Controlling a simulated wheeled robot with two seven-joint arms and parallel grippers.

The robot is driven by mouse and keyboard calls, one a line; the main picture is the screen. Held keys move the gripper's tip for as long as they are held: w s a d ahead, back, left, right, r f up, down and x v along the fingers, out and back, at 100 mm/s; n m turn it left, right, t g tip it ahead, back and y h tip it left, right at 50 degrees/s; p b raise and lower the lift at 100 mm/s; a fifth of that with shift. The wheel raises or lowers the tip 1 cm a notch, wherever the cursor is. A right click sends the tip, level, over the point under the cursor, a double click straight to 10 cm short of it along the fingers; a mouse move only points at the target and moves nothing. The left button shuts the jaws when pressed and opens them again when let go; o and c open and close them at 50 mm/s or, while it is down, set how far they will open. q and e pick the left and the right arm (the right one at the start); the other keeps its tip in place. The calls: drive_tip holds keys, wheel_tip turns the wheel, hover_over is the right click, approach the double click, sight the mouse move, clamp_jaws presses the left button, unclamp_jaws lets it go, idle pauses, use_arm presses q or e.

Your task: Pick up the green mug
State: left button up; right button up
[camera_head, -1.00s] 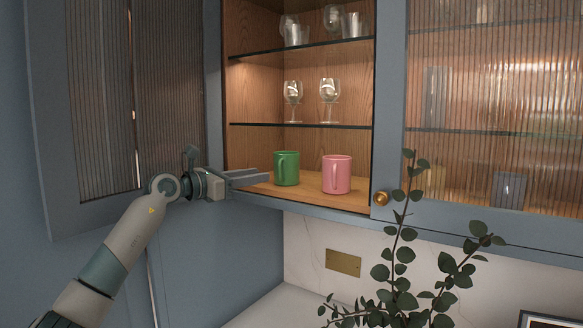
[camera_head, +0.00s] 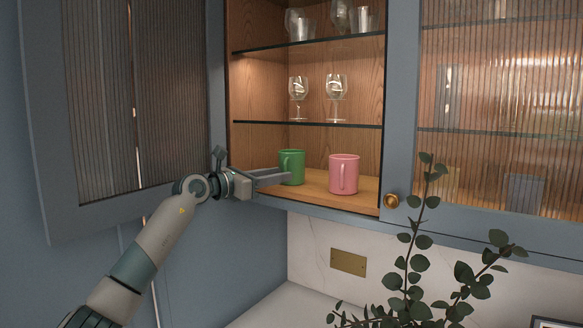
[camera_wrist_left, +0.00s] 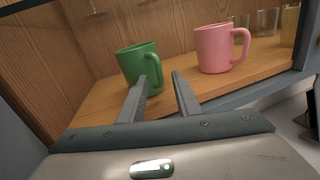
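The green mug (camera_head: 292,166) stands upright on the bottom wooden shelf of the open cabinet, left of a pink mug. It also shows in the left wrist view (camera_wrist_left: 138,66), with its handle (camera_wrist_left: 154,72) on the right side toward my fingers. My left gripper (camera_head: 276,178) is at the shelf's front edge, close to the green mug. Its two fingers are spread apart with nothing between them, and the left fingertip overlaps the lower part of the mug and handle in the wrist view. I cannot tell whether it touches. My right gripper does not show.
The pink mug (camera_head: 344,174) stands close by on the right. Wine glasses (camera_head: 336,86) stand on the glass shelf above. The open left door (camera_head: 60,140) is beside my arm. The closed right door has a brass knob (camera_head: 391,201). A leafy plant (camera_head: 420,270) rises in front.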

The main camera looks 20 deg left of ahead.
use_arm(q)
drive_tip(key=shift+x, duration=0.8)
drive_tip(key=shift+s+r, duration=0.1)
drive_tip(key=shift+s, duration=0.15)
drive_tip(key=shift+w+a, duration=0.1)
drive_tip(key=shift+w, duration=0.05)
drive_tip(key=shift+c, duration=1.1)
clamp_jaws()
drive_tip(key=shift+r, duration=0.15)
